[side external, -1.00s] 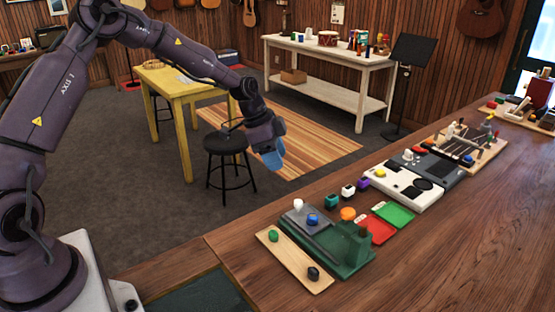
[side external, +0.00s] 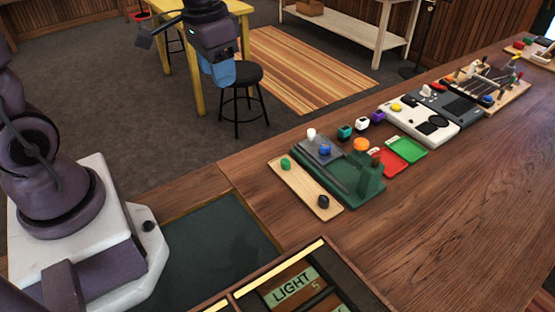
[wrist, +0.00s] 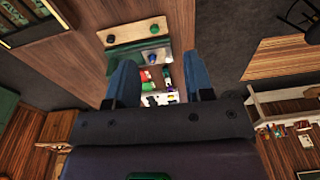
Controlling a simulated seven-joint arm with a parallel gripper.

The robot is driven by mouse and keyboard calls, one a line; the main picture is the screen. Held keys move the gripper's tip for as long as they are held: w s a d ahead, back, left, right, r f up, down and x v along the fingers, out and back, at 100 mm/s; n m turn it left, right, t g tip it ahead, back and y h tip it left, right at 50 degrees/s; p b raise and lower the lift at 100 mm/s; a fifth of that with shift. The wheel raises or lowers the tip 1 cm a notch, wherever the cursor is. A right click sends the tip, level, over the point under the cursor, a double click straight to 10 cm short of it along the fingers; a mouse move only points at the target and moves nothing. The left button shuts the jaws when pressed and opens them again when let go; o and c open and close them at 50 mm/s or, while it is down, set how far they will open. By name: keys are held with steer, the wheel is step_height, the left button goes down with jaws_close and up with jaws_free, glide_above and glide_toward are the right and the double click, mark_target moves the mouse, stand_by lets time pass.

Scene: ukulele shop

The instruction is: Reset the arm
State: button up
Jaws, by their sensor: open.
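My gripper (side external: 217,75) hangs in the air with its blue fingers pointing down, in front of the black stool in the side view. In the wrist view my gripper (wrist: 161,70) shows two blue fingers spread apart with nothing held between them. The wooden counter (side external: 440,185) lies to its right and lower in the side view. A green tray (side external: 350,190) and a pale wooden board (side external: 305,187) with a green and a black knob lie on the counter, clear of the fingers. The board also shows in the wrist view (wrist: 120,36).
Red (side external: 388,160) and green cards (side external: 407,149), small coloured blocks and a white device (side external: 410,123) line the counter. A wooden box labelled LIGHT (side external: 295,285) stands at the front. A black stool (side external: 240,75) and yellow table (side external: 195,50) stand behind. The counter's right front is bare.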

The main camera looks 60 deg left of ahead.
steer(key=s+d+r+t, duration=0.4)
steer(key=s+r, duration=0.4)
steer(key=s, duration=0.3)
steer(key=shift+d+r, duration=0.2)
steer(key=shift+d, duration=0.1)
